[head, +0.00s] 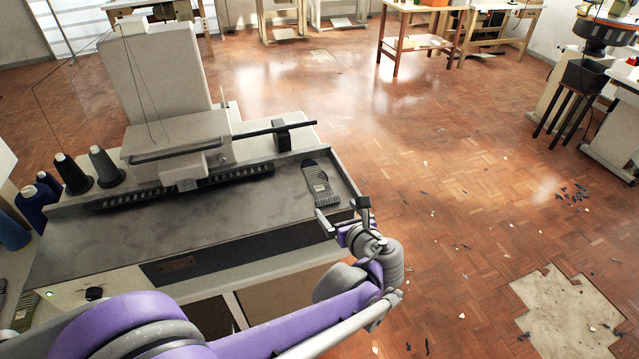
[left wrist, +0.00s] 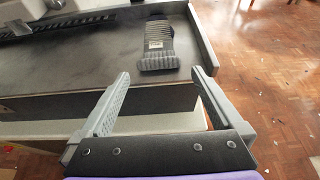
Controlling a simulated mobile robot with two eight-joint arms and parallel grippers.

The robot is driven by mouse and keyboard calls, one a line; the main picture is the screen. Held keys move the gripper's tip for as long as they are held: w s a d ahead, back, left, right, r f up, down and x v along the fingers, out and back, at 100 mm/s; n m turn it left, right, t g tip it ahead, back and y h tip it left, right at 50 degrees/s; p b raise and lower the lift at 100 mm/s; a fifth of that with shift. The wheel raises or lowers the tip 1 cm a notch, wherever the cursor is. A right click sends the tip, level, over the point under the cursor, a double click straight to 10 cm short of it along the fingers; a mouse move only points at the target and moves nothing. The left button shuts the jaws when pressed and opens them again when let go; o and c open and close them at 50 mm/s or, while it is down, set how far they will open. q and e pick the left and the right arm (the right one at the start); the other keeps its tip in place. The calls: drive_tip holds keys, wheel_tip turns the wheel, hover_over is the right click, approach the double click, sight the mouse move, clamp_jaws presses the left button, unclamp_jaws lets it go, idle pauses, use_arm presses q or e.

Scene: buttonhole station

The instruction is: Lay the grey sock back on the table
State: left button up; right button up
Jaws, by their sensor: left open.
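The grey sock (head: 320,184) lies flat on the right end of the machine's dark table (head: 255,215). It is dark at one end, ribbed in lighter grey at the other, with a small pale label. In the left wrist view the sock (left wrist: 157,45) lies beyond my fingertips, with a gap between. My left gripper (head: 340,216) is at the table's front right edge, just in front of the sock. In the left wrist view the left gripper (left wrist: 155,95) is open and empty, its two fingers wide apart. My right gripper is not in view.
A grey sewing machine head (head: 175,130) stands at the back of the table. Dark thread cones (head: 104,166) stand at the left. A raised rim (left wrist: 200,35) bounds the table's right side. The parquet floor (head: 460,200) to the right is mostly open, with scattered debris.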

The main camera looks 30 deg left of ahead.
sight(329, 201)
use_arm(q)
drive_tip(key=x, duration=0.5)
drive_tip(key=shift+a+r, duration=0.1)
drive_tip(key=shift+a, duration=0.1)
drive_tip(key=shift+c, duration=0.2)
drive_tip(key=c, duration=1)
drive_tip(key=shift+r, duration=0.1)
